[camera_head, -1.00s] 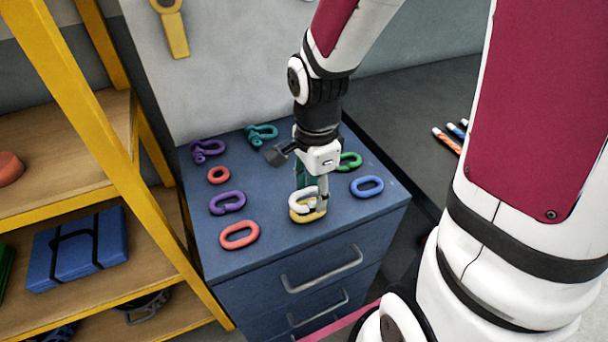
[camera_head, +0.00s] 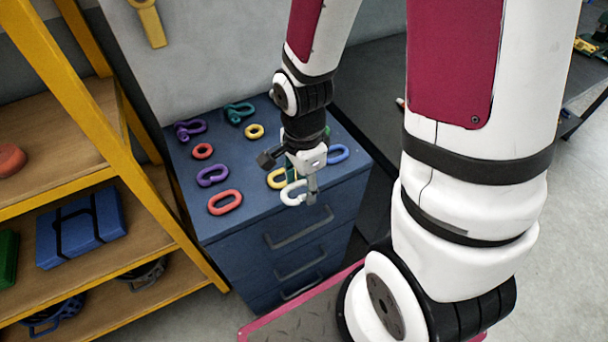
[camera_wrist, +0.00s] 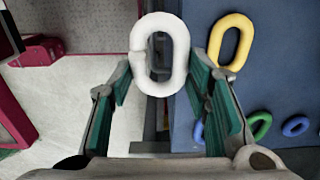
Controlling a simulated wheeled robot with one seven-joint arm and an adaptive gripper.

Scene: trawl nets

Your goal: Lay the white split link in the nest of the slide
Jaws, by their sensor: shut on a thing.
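The white split link (camera_head: 290,196) is held in my gripper (camera_head: 306,184), above the front edge of the blue drawer cabinet. In the wrist view the white link (camera_wrist: 179,55) stands out between the fingertips, with its split on the left side. My gripper's fingers (camera_wrist: 160,84) are shut on it. A yellow link (camera_head: 277,179) lies on the cabinet top just behind it, and shows to the right in the wrist view (camera_wrist: 232,42). I cannot make out the slide or its nest in these frames.
The blue cabinet (camera_head: 240,238) carries purple shackles and links, red links (camera_head: 225,202), a teal shackle (camera_head: 239,112), a yellow ring (camera_head: 254,131) and a blue link (camera_head: 338,153). A yellow-framed shelf (camera_head: 95,130) stands left. A dark bench (camera_head: 375,100) is behind right.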

